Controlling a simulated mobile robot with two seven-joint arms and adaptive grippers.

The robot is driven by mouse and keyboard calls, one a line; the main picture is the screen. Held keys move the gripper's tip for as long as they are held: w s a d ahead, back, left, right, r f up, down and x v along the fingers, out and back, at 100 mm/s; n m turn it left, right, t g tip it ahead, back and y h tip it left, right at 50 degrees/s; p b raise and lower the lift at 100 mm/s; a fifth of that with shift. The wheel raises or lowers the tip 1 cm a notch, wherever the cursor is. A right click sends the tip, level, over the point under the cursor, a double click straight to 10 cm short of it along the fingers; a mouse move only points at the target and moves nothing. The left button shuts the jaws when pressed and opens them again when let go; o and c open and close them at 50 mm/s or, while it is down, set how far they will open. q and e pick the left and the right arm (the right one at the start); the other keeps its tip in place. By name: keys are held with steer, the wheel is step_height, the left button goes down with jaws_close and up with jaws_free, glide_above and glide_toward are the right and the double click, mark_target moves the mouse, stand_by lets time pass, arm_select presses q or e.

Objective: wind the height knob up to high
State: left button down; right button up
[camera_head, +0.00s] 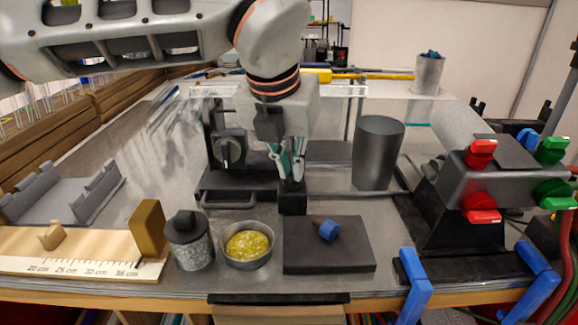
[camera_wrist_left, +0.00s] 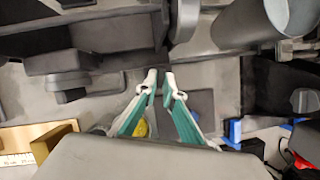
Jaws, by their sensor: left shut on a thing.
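A dark stand (camera_head: 240,198) stands mid-table. A round dial knob with a pale pointer line (camera_head: 230,150) is on its upright; whether it is the height knob, I cannot tell. My left gripper (camera_head: 292,178) points down to the right of this dial, apart from it. Its teal fingers are shut at the tips, at a small dark block (camera_head: 292,203) at the stand's right. In the left wrist view the fingertips (camera_wrist_left: 161,80) nearly meet, and what is between them is hard to make out. My right gripper is not in view.
A dark cylinder (camera_head: 376,155) stands right of the gripper. In front are a grey jar (camera_head: 189,246), a bowl of yellow grains (camera_head: 247,259) and a dark pad (camera_head: 310,260) bearing a blue-ended piece (camera_head: 328,230). A device with red and green clamps (camera_head: 500,180) is at right.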

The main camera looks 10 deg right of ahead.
arm_select(q)
steer(key=shift+d+n+t+y, duration=0.1)
steer(key=shift+n+t+y, duration=0.25)
steer(key=shift+n, duration=0.75)
steer(key=c, duration=2.2)
jaws_free()
steer(key=shift+o, duration=0.2)
steer(key=shift+s+r, duration=0.1)
steer(key=v, duration=1.2)
